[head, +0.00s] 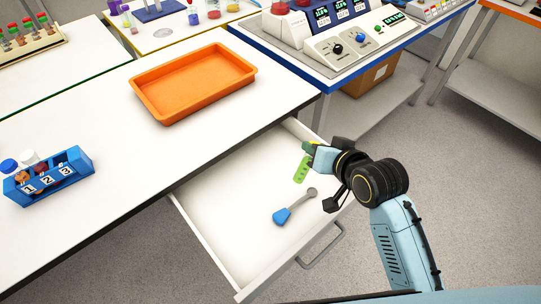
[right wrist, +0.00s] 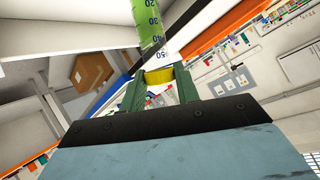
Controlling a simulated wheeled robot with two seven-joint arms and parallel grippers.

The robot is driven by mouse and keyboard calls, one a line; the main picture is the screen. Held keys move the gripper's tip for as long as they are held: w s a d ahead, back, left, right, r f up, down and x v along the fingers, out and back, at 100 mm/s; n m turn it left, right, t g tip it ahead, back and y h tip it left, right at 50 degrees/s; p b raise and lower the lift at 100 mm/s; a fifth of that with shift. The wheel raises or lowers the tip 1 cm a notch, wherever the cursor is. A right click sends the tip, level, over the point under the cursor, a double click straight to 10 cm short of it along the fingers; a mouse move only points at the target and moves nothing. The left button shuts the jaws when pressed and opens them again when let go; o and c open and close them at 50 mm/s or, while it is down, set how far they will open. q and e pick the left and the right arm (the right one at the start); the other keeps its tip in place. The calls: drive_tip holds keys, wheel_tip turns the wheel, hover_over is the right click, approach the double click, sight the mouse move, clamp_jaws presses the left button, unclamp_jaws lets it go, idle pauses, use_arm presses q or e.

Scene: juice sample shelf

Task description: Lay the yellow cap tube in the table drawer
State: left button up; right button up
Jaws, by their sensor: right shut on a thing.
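The yellow cap tube (head: 302,170) holds green contents and has a printed scale. My right gripper (head: 313,152) is shut on it at the cap end, and the tube hangs down, slightly tilted. In the right wrist view the yellow cap (right wrist: 160,76) sits between the two fingers of the right gripper (right wrist: 160,88), with the tube body (right wrist: 149,22) beyond. The table drawer (head: 225,200) is pulled open below the table edge. In the head view the tube overlaps the drawer's far right part, apparently above its floor. My left gripper is not in view.
A blue-handled scoop (head: 295,206) lies in the drawer, towards its right; the left part is bare. On the white table (head: 110,110) stand an orange tray (head: 195,82) and a blue numbered rack (head: 50,180) with capped tubes. A blue-edged instrument bench (head: 310,75) stands behind the drawer.

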drive_tip(key=a+f+m+g+y+p, duration=0.35)
drive_tip(key=a+f+m+y, duration=0.25)
drive_tip(key=a, duration=0.3)
drive_tip(key=shift+g, duration=0.35)
wheel_tip(320, 180, down, 9)
drive_tip(key=b, duration=1)
drive_tip(key=shift+r, duration=0.15)
drive_tip(key=o, duration=1.1)
wheel_tip(320, 180, up, 10)
drive_tip(key=p, duration=0.2)
drive_tip(key=shift+p, duration=0.35)
